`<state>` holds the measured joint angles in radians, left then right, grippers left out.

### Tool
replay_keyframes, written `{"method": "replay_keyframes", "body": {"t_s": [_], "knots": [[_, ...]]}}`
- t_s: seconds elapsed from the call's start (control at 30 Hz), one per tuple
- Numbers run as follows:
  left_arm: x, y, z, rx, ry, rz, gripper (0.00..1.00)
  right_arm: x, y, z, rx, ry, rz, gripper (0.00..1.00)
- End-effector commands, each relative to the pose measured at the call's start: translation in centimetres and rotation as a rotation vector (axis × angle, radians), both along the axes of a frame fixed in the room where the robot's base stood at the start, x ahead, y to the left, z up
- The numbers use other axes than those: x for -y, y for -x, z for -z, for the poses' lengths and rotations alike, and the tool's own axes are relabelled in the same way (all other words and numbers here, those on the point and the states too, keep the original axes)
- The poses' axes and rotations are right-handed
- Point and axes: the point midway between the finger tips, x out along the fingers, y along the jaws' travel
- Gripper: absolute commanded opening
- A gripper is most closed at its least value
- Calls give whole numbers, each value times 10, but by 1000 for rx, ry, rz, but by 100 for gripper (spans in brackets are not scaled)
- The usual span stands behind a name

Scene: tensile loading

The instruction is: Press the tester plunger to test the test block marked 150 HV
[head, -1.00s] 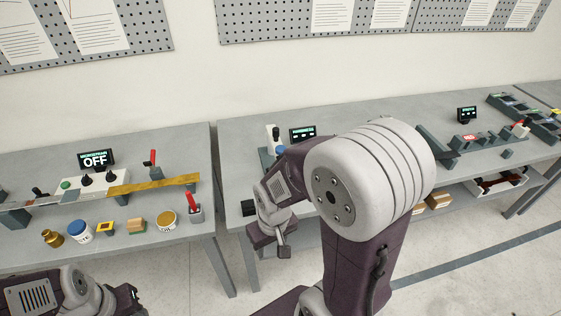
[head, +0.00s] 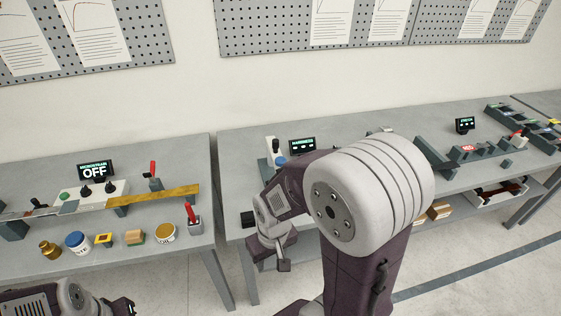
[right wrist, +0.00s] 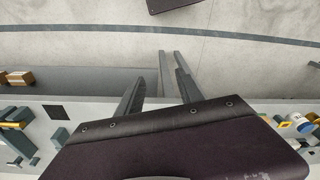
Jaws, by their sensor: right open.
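The hardness tester (head: 272,150), white with a black top, stands on the middle bench with a blue part (head: 281,161) low on it. A small lit display (head: 302,145) is beside it. My right arm hides much of the bench around it, and I cannot make out the 150 HV block or its marking. My right gripper (head: 284,265) hangs in front of the bench's front edge, away from the tester. Its fingers are apart and empty. My left gripper (head: 125,308) is at the bottom left, cut off by the frame edge.
Further right stands a grey rig with a red button (head: 468,148). A dark block (head: 247,219) lies near the middle bench's front-left corner.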

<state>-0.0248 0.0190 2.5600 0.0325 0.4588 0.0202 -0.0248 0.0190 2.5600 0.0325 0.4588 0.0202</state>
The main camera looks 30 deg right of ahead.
Motion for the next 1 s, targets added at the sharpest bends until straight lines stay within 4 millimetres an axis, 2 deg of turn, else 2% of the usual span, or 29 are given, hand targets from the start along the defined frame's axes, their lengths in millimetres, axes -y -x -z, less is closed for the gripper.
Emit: {"method": "replay_keyframes", "body": {"t_s": [0.03, 0.13, 1.0], "knots": [[0, 0, 0, 0, 0, 0, 36, 0, 0, 0, 0, 0, 0, 27], [0, 0, 0, 0, 0, 0, 36, 0, 0, 0, 0, 0, 0, 0], [0, 0, 0, 0, 0, 0, 36, 0, 0, 0, 0, 0, 0, 0]]}}
